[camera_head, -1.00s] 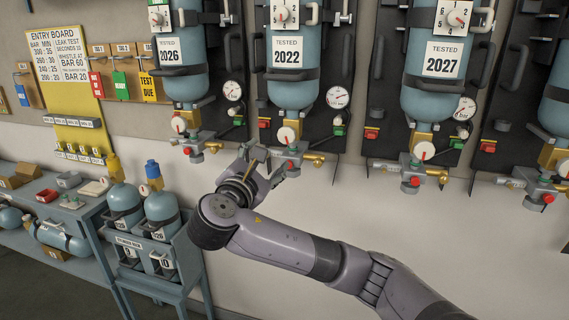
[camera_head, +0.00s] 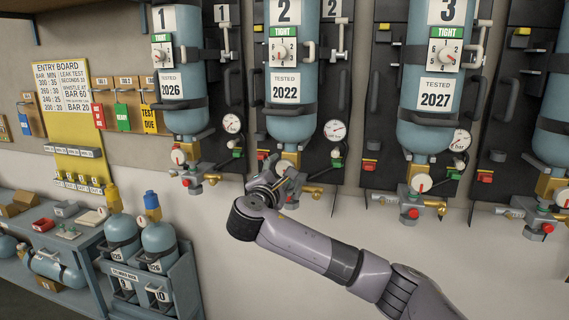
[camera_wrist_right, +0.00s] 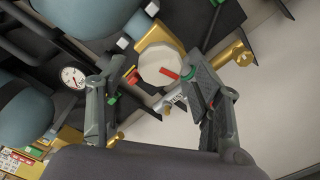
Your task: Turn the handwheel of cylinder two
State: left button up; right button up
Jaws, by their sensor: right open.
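Cylinder two (camera_head: 290,62) is a blue bottle on a dark wall panel, marked 2 and "TESTED 2022". Its handwheel (camera_head: 288,157) is a pale round knob below the bottle, partly hidden behind my right gripper (camera_head: 277,174) in the head view. In the right wrist view the handwheel (camera_wrist_right: 156,66) is a white disc with a red pointer mark, seen between the open fingers of my right gripper (camera_wrist_right: 152,74). The fingers are around or just short of it; I cannot tell whether they touch. My left gripper is not in view.
Cylinder one (camera_head: 185,80) and cylinder three (camera_head: 430,90) hang on either side with similar valves. A pressure gauge (camera_head: 335,130) and a brass outlet (camera_head: 312,191) sit close to the right of the handwheel. A cylinder rack (camera_head: 185,275) stands at lower left. The wall below is clear.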

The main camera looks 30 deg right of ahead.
aim_at(283, 170)
jog(key=shift+p+x, duration=0.35)
jog(key=shift+x, duration=1.45)
jog(key=shift+c, duration=0.5)
jog(key=c, duration=1.1)
jog(key=shift+a+f+m+b, duration=0.1)
jog(key=shift+f+m+b, duration=0.25)
jog(key=shift+m+b, duration=0.55)
jog(key=shift+r+m+b, duration=0.15)
jog(key=shift+m+b, duration=0.45)
jog(key=shift+b, duration=0.15)
jog(key=shift+r, duration=0.15)
